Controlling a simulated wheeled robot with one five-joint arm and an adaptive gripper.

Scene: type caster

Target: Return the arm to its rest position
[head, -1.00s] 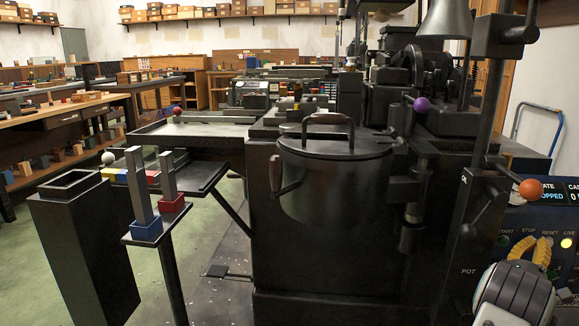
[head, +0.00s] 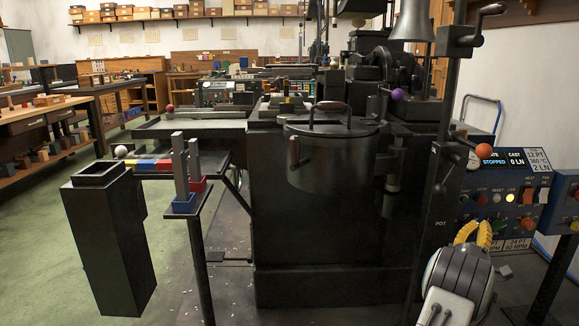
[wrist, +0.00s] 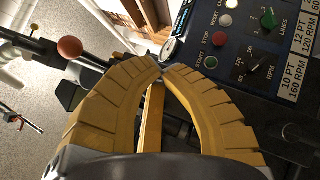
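My gripper (head: 473,232) has yellow ribbed fingers and shows at the lower right of the head view, in front of the control panel (head: 497,208). In the wrist view, the fingertips of my gripper (wrist: 162,69) come together with nothing visible held between them. The panel (wrist: 232,50) with its knobs and buttons lies beyond the fingertips. An orange ball knob (head: 483,151) on the machine stands above the gripper, and it also shows left of the fingers in the wrist view (wrist: 70,47).
The dark casting machine with its lidded pot (head: 325,165) fills the middle. A small stand (head: 200,215) with a blue and a red block and a tall black bin (head: 105,240) stand at the left. Green floor (head: 40,270) is open at the far left.

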